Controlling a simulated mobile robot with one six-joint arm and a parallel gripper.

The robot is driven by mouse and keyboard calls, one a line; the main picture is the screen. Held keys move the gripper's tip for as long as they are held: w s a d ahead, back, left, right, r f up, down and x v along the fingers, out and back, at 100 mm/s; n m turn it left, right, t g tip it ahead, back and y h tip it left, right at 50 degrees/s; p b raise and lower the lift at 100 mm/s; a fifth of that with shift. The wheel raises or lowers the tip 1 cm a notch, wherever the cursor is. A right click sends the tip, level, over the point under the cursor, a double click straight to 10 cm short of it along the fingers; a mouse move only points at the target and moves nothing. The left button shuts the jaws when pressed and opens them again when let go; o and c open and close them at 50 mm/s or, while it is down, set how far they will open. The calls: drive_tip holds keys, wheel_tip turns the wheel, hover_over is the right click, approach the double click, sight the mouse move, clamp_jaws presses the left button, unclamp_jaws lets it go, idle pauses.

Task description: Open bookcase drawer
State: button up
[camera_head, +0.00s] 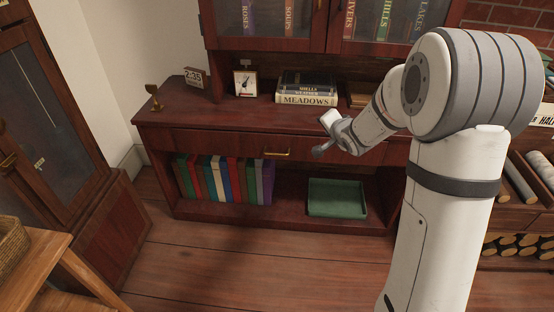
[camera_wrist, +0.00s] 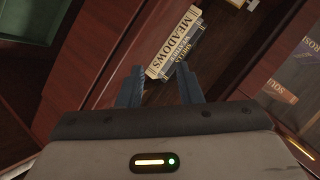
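The bookcase drawer (camera_head: 220,143) is a wide dark red-brown front just under the bookcase's counter, and it looks closed. Its brass bar handle (camera_head: 277,154) sits on the front, left of my gripper (camera_head: 322,148) in the head view. My gripper is in front of the drawer's right part, apart from the handle. In the wrist view, the two fingers of my gripper (camera_wrist: 160,88) are spread with nothing between them. The handle cannot be made out between the fingers there. The drawer's right end is partly hidden behind my arm.
On the counter are stacked books (camera_head: 306,98), a small framed picture (camera_head: 245,83), a clock (camera_head: 195,78) and a brass ornament (camera_head: 153,97). Below the drawer are a row of books (camera_head: 225,180) and a green tray (camera_head: 336,198). Floor (camera_head: 240,262) in front is clear.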

drive_tip(key=w+a+f+m+y+b, duration=0.1)
drive_tip(key=w+a+f+y+b, duration=0.15)
drive_tip(key=f, duration=0.35)
drive_tip(key=w+a+f+y+b, duration=0.1)
drive_tip(key=a+f+b, duration=0.15)
drive_tip(key=f, duration=0.35)
drive_tip(key=m+y+b, duration=0.2)
drive_tip(key=y+b, duration=0.2)
drive_tip(key=y, duration=0.1)
approach(277, 154)
drive_tip(key=x, duration=0.3)
drive_tip(key=shift+h, duration=0.25)
drive_tip(key=b+x, duration=0.2)
drive_tip(key=x, duration=0.5)
drive_tip(key=shift+w+a+f, duration=0.1)
drive_tip(key=shift+w+f, duration=0.05)
clamp_jaws()
